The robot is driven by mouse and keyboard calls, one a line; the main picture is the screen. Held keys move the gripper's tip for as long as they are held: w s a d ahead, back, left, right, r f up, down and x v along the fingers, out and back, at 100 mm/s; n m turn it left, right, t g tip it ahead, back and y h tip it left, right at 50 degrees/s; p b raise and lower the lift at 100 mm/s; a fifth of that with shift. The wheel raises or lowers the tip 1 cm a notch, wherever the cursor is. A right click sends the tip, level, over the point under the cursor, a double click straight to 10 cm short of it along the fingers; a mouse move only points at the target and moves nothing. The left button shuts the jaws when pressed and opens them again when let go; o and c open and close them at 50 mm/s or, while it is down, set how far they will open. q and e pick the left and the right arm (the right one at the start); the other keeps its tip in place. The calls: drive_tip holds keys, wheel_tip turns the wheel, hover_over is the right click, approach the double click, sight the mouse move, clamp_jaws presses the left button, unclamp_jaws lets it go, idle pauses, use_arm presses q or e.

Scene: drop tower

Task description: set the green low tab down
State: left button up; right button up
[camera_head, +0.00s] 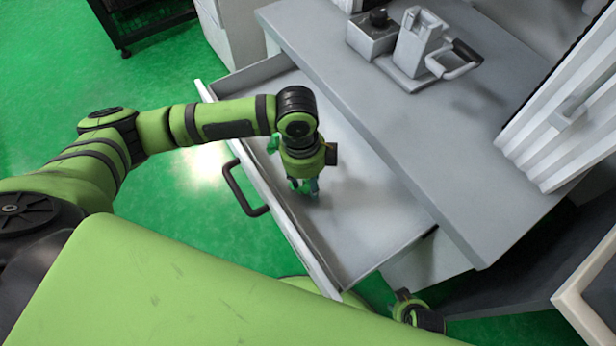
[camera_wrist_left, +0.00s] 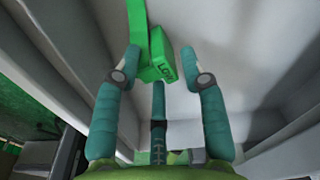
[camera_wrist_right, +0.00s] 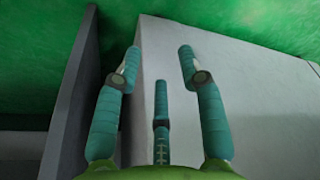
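The green low tab (camera_wrist_left: 160,66), with dark lettering on one face, shows in the left wrist view. It has a block and a taller strip, and stands at the fingertips inside the open drawer (camera_head: 382,222). My left gripper (camera_wrist_left: 162,62) is open, with its fingers on either side of the tab; I see no firm grip on it. In the head view my left gripper (camera_head: 304,186) points down into the drawer, close to its floor, and mostly hides the tab. My right gripper (camera_wrist_right: 158,62) is open and empty, beside a pale grey panel.
The drawer's front has a dark handle (camera_head: 246,190). Above the drawer is a grey worktop (camera_head: 450,150) with a grey fixture (camera_head: 418,45) and a small box with a black knob (camera_head: 373,35). A ribbed white panel (camera_head: 560,130) stands at the right. The drawer floor around my left gripper is clear.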

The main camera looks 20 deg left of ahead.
sight(304, 193)
use_arm(q)
wheel_tip(304, 193, up, 12)
drive_tip(key=a+p, duration=0.1)
drive_tip(key=p, duration=0.2)
drive_tip(key=shift+r, duration=0.15)
use_arm(e)
drive_tip(key=shift+w+d+f+t, duration=0.35)
drive_tip(key=shift+w+f+t, duration=0.15)
drive_tip(key=shift+w+t, duration=0.2)
idle(0.8)
